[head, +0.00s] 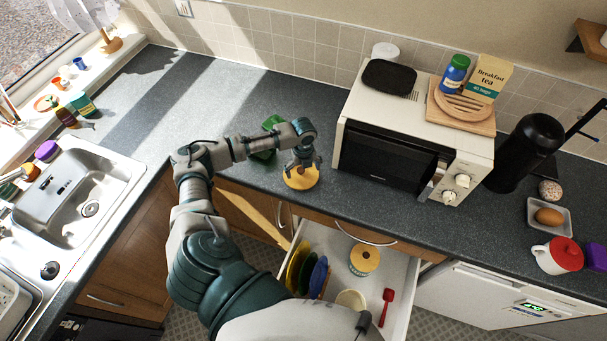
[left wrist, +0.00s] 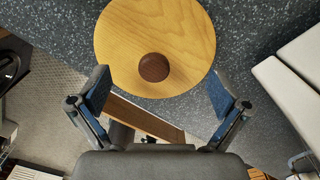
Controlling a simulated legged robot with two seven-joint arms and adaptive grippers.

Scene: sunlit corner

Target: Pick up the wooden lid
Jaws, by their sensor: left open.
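The round wooden lid (head: 301,178) lies on the dark speckled counter near its front edge, left of the microwave. In the left wrist view the lid (left wrist: 155,35) is pale wood with a dark brown round knob (left wrist: 154,67). My left gripper (head: 303,164) is just above the lid in the head view, pointing down and hiding part of it. In the left wrist view its two fingers (left wrist: 160,97) are spread wide and empty, with the knob lying between and ahead of them. My right gripper is in neither view.
A white microwave (head: 385,160) stands close to the right of the lid. A green object (head: 266,150) is behind my left forearm. Below the counter, an open drawer (head: 400,270) holds plates, a wooden-topped jar (head: 364,260) and a red scoop (head: 386,300).

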